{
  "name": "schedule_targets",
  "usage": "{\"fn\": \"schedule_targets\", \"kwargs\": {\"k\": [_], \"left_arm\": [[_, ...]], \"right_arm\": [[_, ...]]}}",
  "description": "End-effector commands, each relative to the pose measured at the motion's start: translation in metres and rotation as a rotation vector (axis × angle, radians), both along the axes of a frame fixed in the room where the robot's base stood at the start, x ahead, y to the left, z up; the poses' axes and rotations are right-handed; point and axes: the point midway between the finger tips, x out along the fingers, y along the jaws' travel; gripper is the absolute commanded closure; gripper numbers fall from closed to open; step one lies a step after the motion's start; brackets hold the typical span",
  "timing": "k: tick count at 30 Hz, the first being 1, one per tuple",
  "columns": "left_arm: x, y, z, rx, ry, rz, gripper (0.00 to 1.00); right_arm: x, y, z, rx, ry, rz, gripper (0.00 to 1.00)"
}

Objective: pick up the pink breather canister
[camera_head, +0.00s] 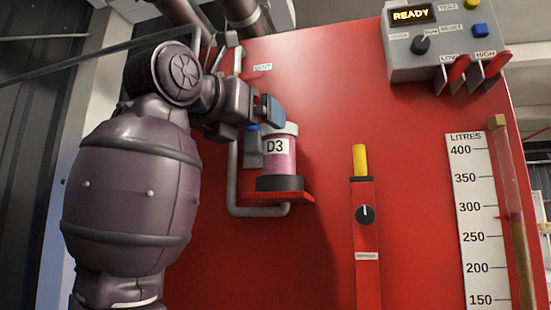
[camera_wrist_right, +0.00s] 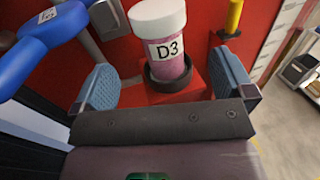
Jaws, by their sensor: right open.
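The pink breather canister (camera_head: 281,160) has a white lid and a D3 label. It stands upright in a dark ring (camera_head: 279,184) on a small red shelf (camera_head: 300,197) on the red panel. My right gripper (camera_head: 266,116) is at the canister's upper left in the head view, partly hidden by its own wrist. In the right wrist view, its blue pads (camera_wrist_right: 168,84) are spread wide, with the canister (camera_wrist_right: 163,48) standing beyond and between them. The gripper is open and empty; I cannot tell whether it touches the canister. My left gripper is not in view.
A grey pipe (camera_head: 233,180) bends around the shelf's left and underside. A blue handle (camera_wrist_right: 38,62) is close to the left pad. Right of the canister are a yellow-topped lever (camera_head: 360,160), a control box (camera_head: 440,45) and a litres gauge (camera_head: 476,220). Bare red panel lies between.

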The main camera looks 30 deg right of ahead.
Motion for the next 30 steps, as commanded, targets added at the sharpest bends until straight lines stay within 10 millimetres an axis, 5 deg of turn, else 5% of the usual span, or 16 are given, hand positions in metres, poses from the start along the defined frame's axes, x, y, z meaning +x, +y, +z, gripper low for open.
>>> {"fn": "schedule_targets", "kwargs": {"k": [7,30], "left_arm": [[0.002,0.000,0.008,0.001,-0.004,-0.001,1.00],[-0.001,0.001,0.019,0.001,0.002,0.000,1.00]], "right_arm": [[0.015,-0.033,0.001,-0.002,0.001,-0.006,0.00],[0.043,-0.092,-0.006,-0.003,0.000,-0.004,0.00]]}}
